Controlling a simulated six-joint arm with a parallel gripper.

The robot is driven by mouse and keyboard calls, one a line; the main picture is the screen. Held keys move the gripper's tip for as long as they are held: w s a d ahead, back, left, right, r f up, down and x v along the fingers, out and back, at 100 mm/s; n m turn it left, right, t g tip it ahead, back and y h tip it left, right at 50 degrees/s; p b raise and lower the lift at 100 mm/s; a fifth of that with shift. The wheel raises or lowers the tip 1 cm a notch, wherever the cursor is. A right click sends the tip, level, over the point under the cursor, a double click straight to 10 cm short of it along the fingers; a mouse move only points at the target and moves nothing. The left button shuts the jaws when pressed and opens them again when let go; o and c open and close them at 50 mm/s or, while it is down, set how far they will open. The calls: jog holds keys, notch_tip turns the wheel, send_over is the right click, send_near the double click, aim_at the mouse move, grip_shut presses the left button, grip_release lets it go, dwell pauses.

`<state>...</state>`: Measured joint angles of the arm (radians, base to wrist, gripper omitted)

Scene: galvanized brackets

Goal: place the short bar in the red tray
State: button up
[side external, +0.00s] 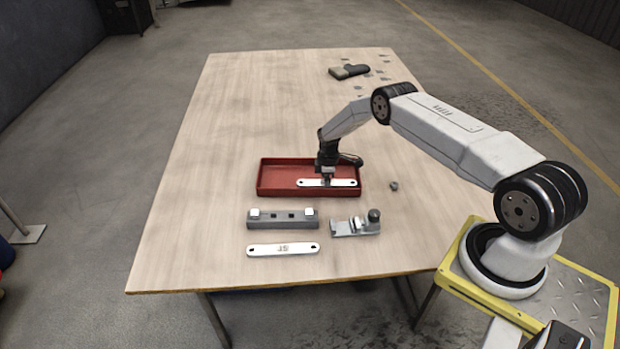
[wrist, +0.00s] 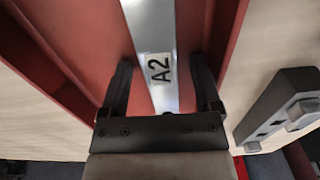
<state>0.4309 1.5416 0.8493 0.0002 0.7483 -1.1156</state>
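A pale metal bar with an A2 label (wrist: 157,30) lies flat in the red tray (side external: 265,180), near the tray's front wall; it also shows in the side view (side external: 345,183). My gripper (side external: 327,182) is down in the tray at this bar. In the wrist view its two fingers (wrist: 160,70) stand on either side of the bar, apart, with red floor showing between bar and fingers. A second pale bar with dark lettering (side external: 283,249) lies on the table in front. I cannot tell for certain from the views which bar is shorter.
A grey block with white square pads (side external: 283,219) sits between tray and front bar. A metal clamp with a dark knob (side external: 356,227) lies to its right. A small grey piece (side external: 394,185) is right of the tray. A dark object (side external: 350,71) lies at the back. The table's left is clear.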

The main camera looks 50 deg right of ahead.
jog(key=shift+r, duration=0.15)
notch_tip(320, 180, up, 12)
dwell(1.0)
dwell(0.6)
jog(key=s+a+r+m+t, duration=0.1)
jog(key=s+a+r+m, duration=0.1)
jog(key=s+a+r, duration=0.35)
jog(key=s+a+r+m, duration=0.2)
jog(key=a+r, duration=0.6)
jog(key=a, duration=0.1)
jog(key=s+a+r+m, duration=0.2)
jog(key=s+a, duration=0.2)
jog(key=s, duration=0.4)
jog(key=s+a+r+m+t, duration=0.1)
jog(key=s+a+r, duration=0.1)
jog(key=s+a, duration=0.3)
jog(key=s, duration=0.3)
jog(key=shift+s+a+r+m+t, duration=0.2)
jog(key=shift+s+m+t, duration=0.1)
jog(key=shift+m, duration=0.1)
